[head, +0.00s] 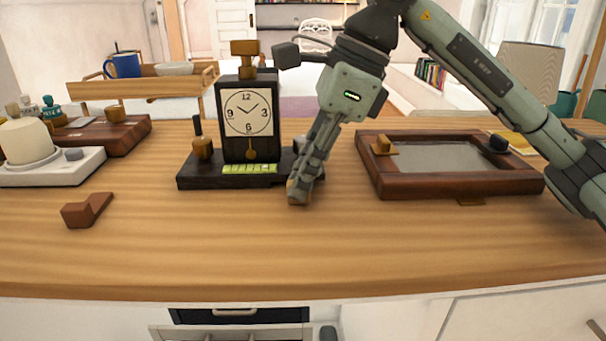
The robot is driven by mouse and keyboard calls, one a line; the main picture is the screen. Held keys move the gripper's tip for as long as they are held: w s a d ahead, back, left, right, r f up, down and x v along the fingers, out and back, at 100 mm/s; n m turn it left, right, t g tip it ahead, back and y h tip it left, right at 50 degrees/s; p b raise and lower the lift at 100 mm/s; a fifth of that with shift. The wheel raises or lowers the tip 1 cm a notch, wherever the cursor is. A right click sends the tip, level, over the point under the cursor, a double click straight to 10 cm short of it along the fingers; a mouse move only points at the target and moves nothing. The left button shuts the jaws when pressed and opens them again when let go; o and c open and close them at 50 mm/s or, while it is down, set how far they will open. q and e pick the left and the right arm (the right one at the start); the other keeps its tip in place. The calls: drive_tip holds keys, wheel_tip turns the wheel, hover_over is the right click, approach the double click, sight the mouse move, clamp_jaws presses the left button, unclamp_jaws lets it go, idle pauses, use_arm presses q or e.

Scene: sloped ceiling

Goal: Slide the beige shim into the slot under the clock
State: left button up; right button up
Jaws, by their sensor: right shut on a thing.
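The clock (248,112) has a white face in a black case and stands upright on a wide black base (205,182). A yellow-green strip (250,169) lies along the base's front. I cannot make out the slot under the clock. My right gripper (299,196) points down just right of the base's front corner, close to the table top. It is shut on a small tan-brown piece (295,198), which I take to be the beige shim; the fingers hide most of it. I cannot tell whether it touches the base. My left gripper is out of view.
A reddish-brown wedge-like block (86,211) lies at front left. A wooden framed tray (450,187) is at right. A white device (60,172) and a dark wooden board (128,127) are at left. The table's front middle (250,240) is clear.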

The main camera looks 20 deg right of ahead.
drive_tip(key=shift+w+d, duration=0.15)
drive_tip(key=shift+w, duration=0.4)
drive_tip(key=o, duration=0.9)
drive_tip(key=v, duration=1.2)
